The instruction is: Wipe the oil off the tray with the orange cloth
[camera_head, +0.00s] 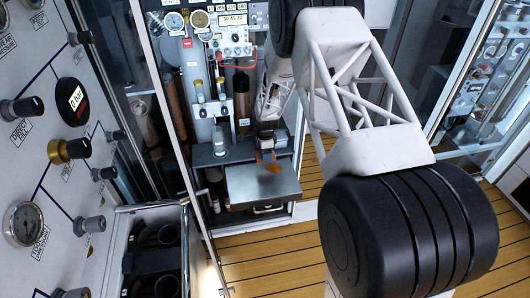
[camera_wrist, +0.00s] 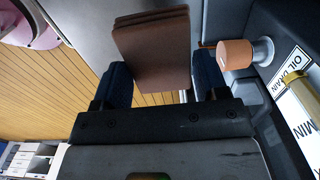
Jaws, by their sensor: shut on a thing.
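The orange cloth (camera_head: 268,164) hangs below my gripper (camera_head: 267,143) in the head view, over the back part of the metal tray (camera_head: 262,190). In the wrist view the cloth (camera_wrist: 152,50) looks brown-orange and folded in layers. It sits between the two blue fingers of my gripper (camera_wrist: 163,85), which is shut on it. A grey surface behind the cloth in the wrist view appears to be the tray (camera_wrist: 92,22). I cannot tell whether the cloth touches the tray. No oil can be made out on the visible tray surface.
An orange-topped knob (camera_wrist: 238,53) and an "OIL DRAIN" label (camera_wrist: 291,70) are close to the right finger in the wrist view. Bottles and gauges stand behind the tray, including a dark cylinder (camera_head: 242,100). A control panel (camera_head: 50,130) fills the left. Wooden floor lies in front.

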